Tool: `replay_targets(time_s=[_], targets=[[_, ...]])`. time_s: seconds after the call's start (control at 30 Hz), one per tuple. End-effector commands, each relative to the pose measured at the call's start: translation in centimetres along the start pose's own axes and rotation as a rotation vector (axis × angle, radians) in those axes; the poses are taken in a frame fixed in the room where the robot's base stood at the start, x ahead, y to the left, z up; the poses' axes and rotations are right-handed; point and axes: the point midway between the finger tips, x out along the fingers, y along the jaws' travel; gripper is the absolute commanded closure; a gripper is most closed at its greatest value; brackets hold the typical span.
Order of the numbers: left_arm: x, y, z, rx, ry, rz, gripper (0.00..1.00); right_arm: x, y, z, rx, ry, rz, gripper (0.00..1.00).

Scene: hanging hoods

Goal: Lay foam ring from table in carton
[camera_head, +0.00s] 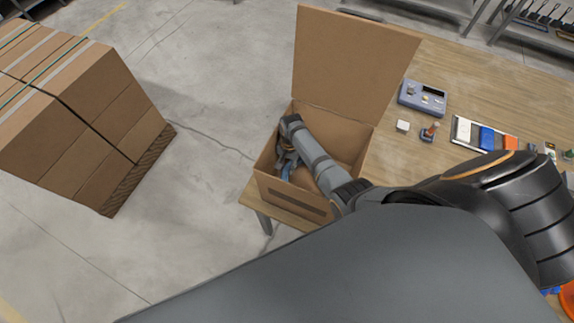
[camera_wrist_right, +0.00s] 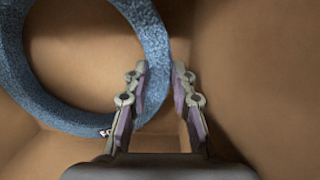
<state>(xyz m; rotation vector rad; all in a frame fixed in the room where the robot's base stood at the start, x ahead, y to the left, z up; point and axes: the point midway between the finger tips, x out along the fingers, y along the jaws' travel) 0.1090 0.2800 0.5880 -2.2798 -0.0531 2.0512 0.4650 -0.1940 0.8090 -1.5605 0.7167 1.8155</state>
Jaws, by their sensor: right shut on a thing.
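An open cardboard carton (camera_head: 277,188) stands at the near left end of the wooden table with its lid flap raised at the back. My right arm reaches down into it. My right gripper (camera_head: 287,165) is inside the carton, mostly hidden by the arm. In the right wrist view the gripper (camera_wrist_right: 161,75) is shut on the rim of a blue speckled foam ring (camera_wrist_right: 48,106), with brown carton walls around it. A small blue part of the ring (camera_head: 287,172) shows in the head view. Whether the ring touches the carton floor I cannot tell. My left gripper is not in view.
On the wooden table (camera_head: 455,63) right of the carton are a blue-grey device (camera_head: 423,98), a small white block (camera_head: 403,126), a stamp-like item (camera_head: 429,132) and a tray of coloured pieces (camera_head: 466,131). Stacked boxes (camera_head: 95,130) stand on the floor at left.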

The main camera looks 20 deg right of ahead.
Motion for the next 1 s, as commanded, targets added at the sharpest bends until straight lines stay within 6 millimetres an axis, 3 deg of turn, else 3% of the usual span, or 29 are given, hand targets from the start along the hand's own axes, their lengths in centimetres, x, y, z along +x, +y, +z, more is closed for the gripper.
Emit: replay_targets(time_s=[1.0], targets=[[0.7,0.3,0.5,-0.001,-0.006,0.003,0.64,1.1,-0.1,-0.4,0.0,0.001,-0.002,0.97]])
